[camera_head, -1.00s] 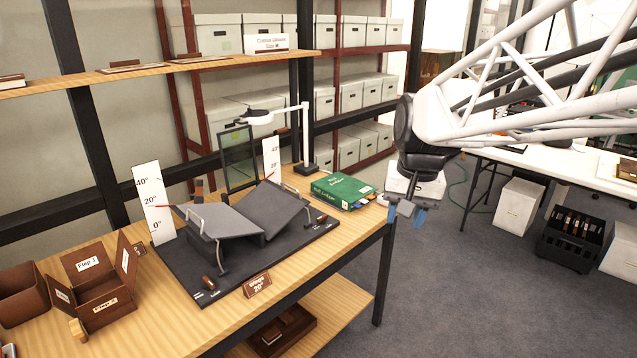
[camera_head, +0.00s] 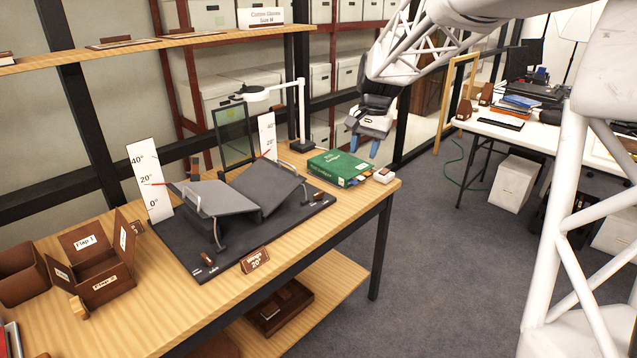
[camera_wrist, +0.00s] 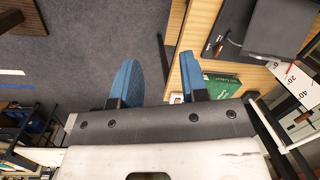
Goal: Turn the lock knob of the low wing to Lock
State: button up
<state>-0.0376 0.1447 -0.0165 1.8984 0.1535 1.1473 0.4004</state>
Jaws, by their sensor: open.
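A dark book cradle (camera_head: 180,243) with two grey wings stands on the wooden table. The left wing (camera_head: 222,197) lies flatter; the right wing (camera_head: 268,186) is steeper. A red pointer is near 20° on the left scale (camera_head: 150,180). A brown knob (camera_head: 208,259) sits at the base's front left corner, another (camera_head: 318,196) at its right end. Their lock settings are too small to read. My gripper (camera_head: 363,137) is open and empty, in the air behind and right of the green book, apart from the cradle. In the wrist view, its blue fingers (camera_wrist: 158,75) are spread with nothing between.
A green book (camera_head: 340,168) and a small white box (camera_head: 384,176) lie right of the cradle. A lamp (camera_head: 302,115) and a framed pane (camera_head: 234,135) stand behind it. A "Wings 20°" sign (camera_head: 254,260) is in front. A flap box (camera_head: 100,285) stands left.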

jog(key=w+a+f+m+g, duration=0.1)
jog(key=w+a+f, duration=0.1)
jog(key=w+f, duration=0.5)
jog(key=w+a+f+m, duration=0.1)
jog(key=w+a+f, duration=0.1)
jog(key=w, duration=0.9)
jog(key=m+g+y, duration=0.2)
send_near(319, 193)
jog(key=s, duration=0.1)
jog(key=shift+w+a+f, duration=0.3)
jog(key=shift+f, duration=0.15)
jog(key=shift+f, duration=0.1)
jog(key=shift+x, duration=3.8)
jog(key=shift+d, duration=0.1)
grip_shut()
